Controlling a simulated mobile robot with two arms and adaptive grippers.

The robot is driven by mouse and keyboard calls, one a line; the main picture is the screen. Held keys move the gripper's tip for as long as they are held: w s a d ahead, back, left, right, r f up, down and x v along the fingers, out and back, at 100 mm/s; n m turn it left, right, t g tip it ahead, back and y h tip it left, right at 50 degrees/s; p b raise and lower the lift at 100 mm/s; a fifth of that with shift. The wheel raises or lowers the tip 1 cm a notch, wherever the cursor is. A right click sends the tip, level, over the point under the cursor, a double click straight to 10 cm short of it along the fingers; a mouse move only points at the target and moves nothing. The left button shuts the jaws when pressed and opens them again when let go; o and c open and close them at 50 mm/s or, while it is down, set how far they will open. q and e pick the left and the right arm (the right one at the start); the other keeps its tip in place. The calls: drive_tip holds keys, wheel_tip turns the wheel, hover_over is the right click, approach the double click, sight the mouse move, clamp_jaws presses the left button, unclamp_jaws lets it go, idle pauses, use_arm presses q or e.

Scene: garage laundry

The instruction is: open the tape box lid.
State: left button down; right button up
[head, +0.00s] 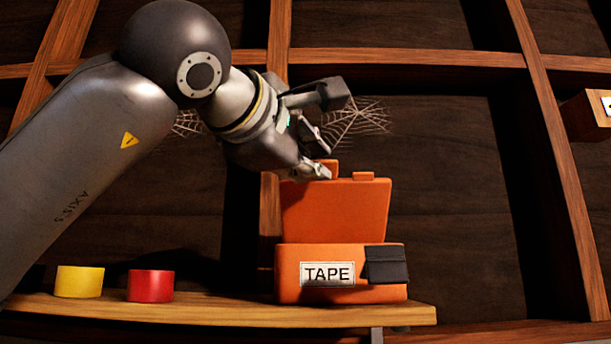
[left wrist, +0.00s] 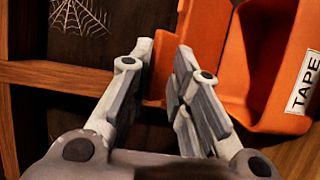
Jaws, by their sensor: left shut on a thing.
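The orange tape box (head: 290,268) stands on the wooden shelf with a white "TAPE" label on its front. Its lid (head: 335,215) is swung up and stands roughly upright above the back of the box. The lid has two small tabs on its top edge. My left gripper (head: 322,160) is at the lid's upper left, shut on the left tab. In the left wrist view an orange tab (left wrist: 154,78) shows between the two fingers, with the open box (left wrist: 235,88) to the right. My right gripper is not in view.
A dark block-like piece (head: 386,265) sits at the box's front right. A yellow tape roll (head: 79,282) and a red tape roll (head: 151,286) stand on the shelf (head: 220,310) to the left. Wooden studs and cobwebs are behind. A wooden box (head: 586,116) is at far right.

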use_arm(q)
drive_tip(key=c, duration=2.2)
unclamp_jaws()
drive_tip(key=shift+w+r+p, duration=0.65)
drive_tip(key=shift+w+r, duration=0.45)
drive_tip(key=shift+o, duration=1.3)
drive_tip(key=shift+s, duration=0.1)
drive_tip(key=shift+o, duration=1.9)
drive_tip(key=shift+w, duration=0.2)
drive_tip(key=shift+s+r, duration=0.1)
drive_tip(key=s+a+r+p, duration=0.1)
drive_tip(key=s+a+r, duration=0.3)
drive_tip(key=r, duration=0.5)
drive_tip(key=shift+s+a+r+p, duration=0.3)
drive_tip(key=shift+s+a+r, duration=0.05)
drive_tip(key=shift+s, duration=0.55)
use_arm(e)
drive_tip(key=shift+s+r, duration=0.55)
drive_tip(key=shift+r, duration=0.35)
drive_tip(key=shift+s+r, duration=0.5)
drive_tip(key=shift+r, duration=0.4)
use_arm(q)
drive_tip(key=shift+w, duration=0.1)
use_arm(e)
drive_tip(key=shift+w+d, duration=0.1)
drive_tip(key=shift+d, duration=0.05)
